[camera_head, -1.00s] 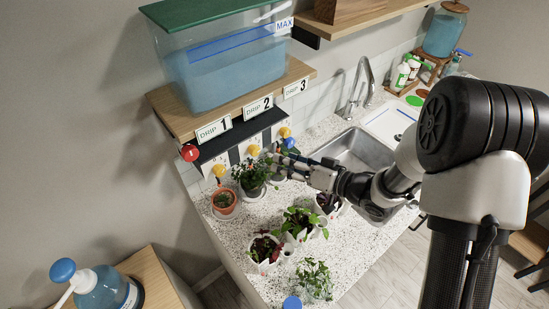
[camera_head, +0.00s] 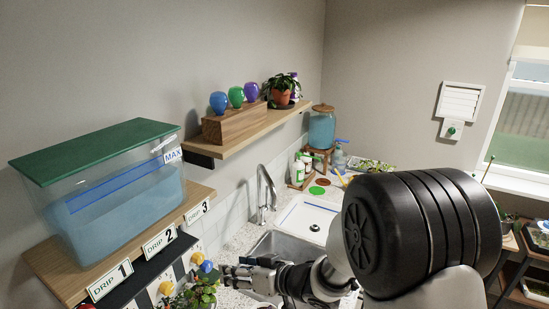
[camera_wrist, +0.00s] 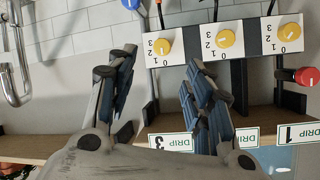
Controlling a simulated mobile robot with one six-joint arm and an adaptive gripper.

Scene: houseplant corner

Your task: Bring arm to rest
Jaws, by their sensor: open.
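My gripper (camera_head: 252,274) is low in the head view, in front of the drip station and beside the sink. In the wrist view its two dark-padded fingers (camera_wrist: 160,95) stand apart with nothing between them. The wrist view looks upside down at the drip panel (camera_wrist: 180,47) with its yellow knobs and the labels DRIP 3 (camera_wrist: 172,141) and DRIP 1 (camera_wrist: 298,134). My arm's large black joint fills the lower right of the head view and hides part of the counter.
The water tank (camera_head: 105,200) with a green lid stands on a wooden shelf at left. The sink (camera_head: 285,247) and faucet (camera_head: 265,190) lie close behind my gripper. An upper shelf (camera_head: 245,130) holds coloured globes and a potted plant (camera_head: 281,92). A leafy plant (camera_head: 197,293) is below my gripper.

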